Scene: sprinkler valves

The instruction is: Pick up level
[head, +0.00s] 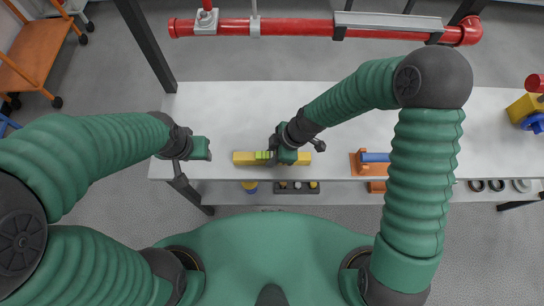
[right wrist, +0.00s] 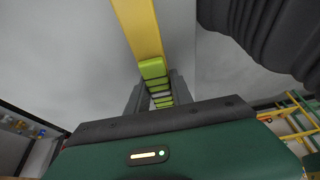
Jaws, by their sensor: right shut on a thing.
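The level is a long yellow bar (head: 243,158) with a lime-green section, lying left to right at the front of the white worktable (head: 230,115). My right gripper (head: 287,157) is over the level's middle, shut on it, and hides part of it. In the right wrist view the yellow bar (right wrist: 138,28) runs away from the jaws (right wrist: 157,95), and its lime-green part sits between the two dark fingers. I cannot tell whether the level touches the tabletop. My left gripper (head: 201,148) hangs near the table's left end, apart from the level; its jaw opening is unclear.
A red pipe (head: 285,27) crosses behind the table. A blue-handled tool (head: 375,157) lies on an orange-brown block right of the level. A yellow and blue valve (head: 530,112) stands at the far right. A lower shelf holds small parts (head: 297,186). The table's back middle is clear.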

